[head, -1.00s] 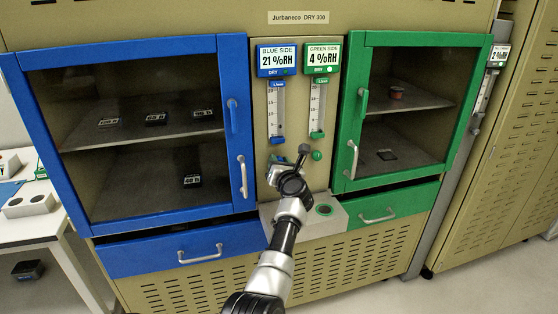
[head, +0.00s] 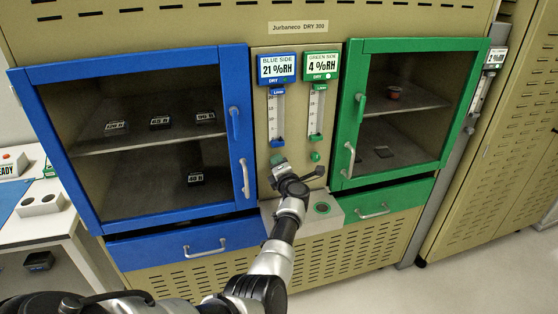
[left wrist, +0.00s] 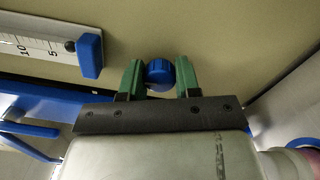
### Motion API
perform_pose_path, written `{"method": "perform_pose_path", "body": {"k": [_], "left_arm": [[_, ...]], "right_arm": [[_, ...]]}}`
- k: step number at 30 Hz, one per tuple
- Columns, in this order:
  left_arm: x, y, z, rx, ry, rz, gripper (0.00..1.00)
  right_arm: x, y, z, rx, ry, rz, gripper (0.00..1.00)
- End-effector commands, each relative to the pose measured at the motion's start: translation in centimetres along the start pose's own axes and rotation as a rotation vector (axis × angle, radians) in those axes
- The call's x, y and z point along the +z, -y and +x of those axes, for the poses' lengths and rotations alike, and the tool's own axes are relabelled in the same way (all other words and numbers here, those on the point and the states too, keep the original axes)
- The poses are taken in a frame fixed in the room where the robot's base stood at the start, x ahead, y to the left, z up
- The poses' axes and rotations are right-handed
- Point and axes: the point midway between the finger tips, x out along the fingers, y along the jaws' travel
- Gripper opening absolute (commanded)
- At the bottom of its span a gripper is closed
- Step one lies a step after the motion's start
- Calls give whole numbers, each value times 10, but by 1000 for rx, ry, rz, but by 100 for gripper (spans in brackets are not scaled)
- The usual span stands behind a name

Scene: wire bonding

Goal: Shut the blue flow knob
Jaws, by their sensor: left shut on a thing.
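The blue flow knob (left wrist: 160,72) is a small ribbed round knob on the beige panel. In the left wrist view it sits between the two green fingers of my left gripper (left wrist: 160,80), which is shut on it. In the head view my left gripper (head: 278,162) is at the panel just below the blue-side flow meter (head: 276,116), and it hides the blue knob. My right gripper is not in view.
The green knob (head: 315,156) sits close to the right of my gripper, below the green-side flow meter (head: 315,112). The blue door (head: 238,160) and the green door (head: 344,150), both with handles, flank the panel. A grey ledge (head: 335,220) juts out below.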

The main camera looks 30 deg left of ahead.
Motion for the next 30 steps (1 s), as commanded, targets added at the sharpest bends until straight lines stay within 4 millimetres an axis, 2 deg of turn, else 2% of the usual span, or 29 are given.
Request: {"method": "perform_pose_path", "body": {"k": [12, 29, 30], "left_arm": [[0, -1, 0, 0, -1, 188, 9], [0, 0, 0, 1, 0, 214, 9], [0, 0, 0, 1, 0, 214, 39]], "right_arm": [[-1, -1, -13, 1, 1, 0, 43], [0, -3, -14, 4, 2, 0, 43], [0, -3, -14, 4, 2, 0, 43]]}}
